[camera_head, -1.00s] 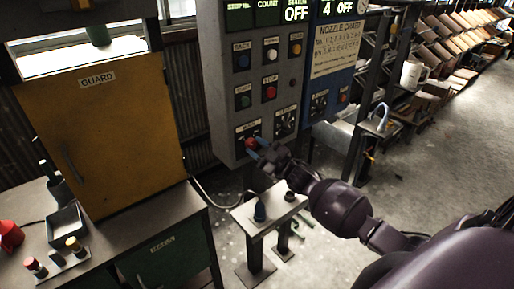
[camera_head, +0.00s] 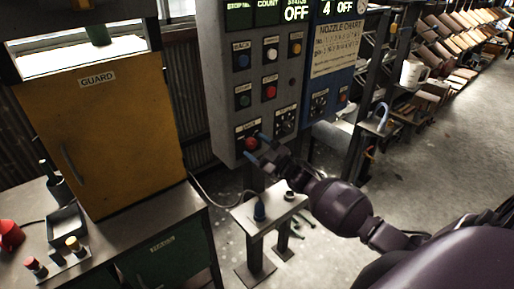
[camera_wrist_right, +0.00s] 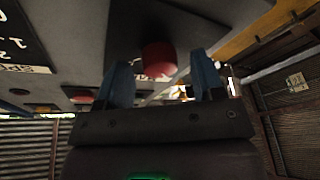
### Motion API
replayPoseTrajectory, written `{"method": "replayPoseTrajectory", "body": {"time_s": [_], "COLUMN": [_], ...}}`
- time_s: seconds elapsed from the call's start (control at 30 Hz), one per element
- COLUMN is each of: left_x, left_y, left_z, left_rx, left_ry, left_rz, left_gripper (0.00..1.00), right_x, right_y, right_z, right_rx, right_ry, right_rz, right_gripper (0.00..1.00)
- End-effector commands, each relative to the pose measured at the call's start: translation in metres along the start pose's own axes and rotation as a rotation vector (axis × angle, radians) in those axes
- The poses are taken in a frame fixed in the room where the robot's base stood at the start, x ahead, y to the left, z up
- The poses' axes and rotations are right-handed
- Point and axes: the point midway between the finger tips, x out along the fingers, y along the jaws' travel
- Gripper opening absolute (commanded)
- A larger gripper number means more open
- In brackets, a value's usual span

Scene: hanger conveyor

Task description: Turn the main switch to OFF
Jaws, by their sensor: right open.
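The main switch is a red knob (camera_head: 251,144) on a black plate at the lower left of the grey control panel (camera_head: 222,95). Its label is too small to read surely. My right gripper (camera_head: 257,147) is open, its blue fingertips spread on either side of the knob. In the right wrist view the red knob (camera_wrist_right: 159,59) shows between and beyond the two blue fingers (camera_wrist_right: 163,78), and the fingers are not closed on it. I cannot tell whether either fingertip touches it. My left gripper is not in view.
Several push buttons (camera_head: 270,53) and a dial (camera_head: 286,120) sit close by on the panel. A small metal stand (camera_head: 285,208) is below my right gripper. A yellow guard (camera_head: 100,135) and a bench (camera_head: 150,220) are at left.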

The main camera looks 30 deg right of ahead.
Motion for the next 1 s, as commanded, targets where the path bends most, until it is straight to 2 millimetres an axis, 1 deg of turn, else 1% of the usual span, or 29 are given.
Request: {"method": "replayPoseTrajectory", "body": {"time_s": [0.17, 0.5, 0.6, 0.8, 1.0], "left_x": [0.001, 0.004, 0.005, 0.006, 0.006], "left_y": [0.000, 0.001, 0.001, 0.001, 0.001], "left_z": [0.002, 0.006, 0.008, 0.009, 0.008], "left_rx": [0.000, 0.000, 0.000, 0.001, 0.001], "left_ry": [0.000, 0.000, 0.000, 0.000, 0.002], "left_rz": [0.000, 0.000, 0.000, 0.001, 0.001], "left_gripper": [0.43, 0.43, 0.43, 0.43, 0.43], "right_x": [-0.016, -0.075, -0.089, -0.105, -0.107], "right_y": [-0.001, -0.001, -0.001, 0.000, 0.000], "right_z": [0.002, 0.002, 0.001, 0.001, 0.000], "right_rx": [0.000, 0.000, 0.000, 0.000, -0.001], "right_ry": [-0.002, -0.003, -0.003, -0.002, 0.000], "right_rz": [-0.001, -0.001, 0.000, -0.001, 0.000], "right_gripper": [0.62, 0.62, 0.62, 0.62, 0.62]}}
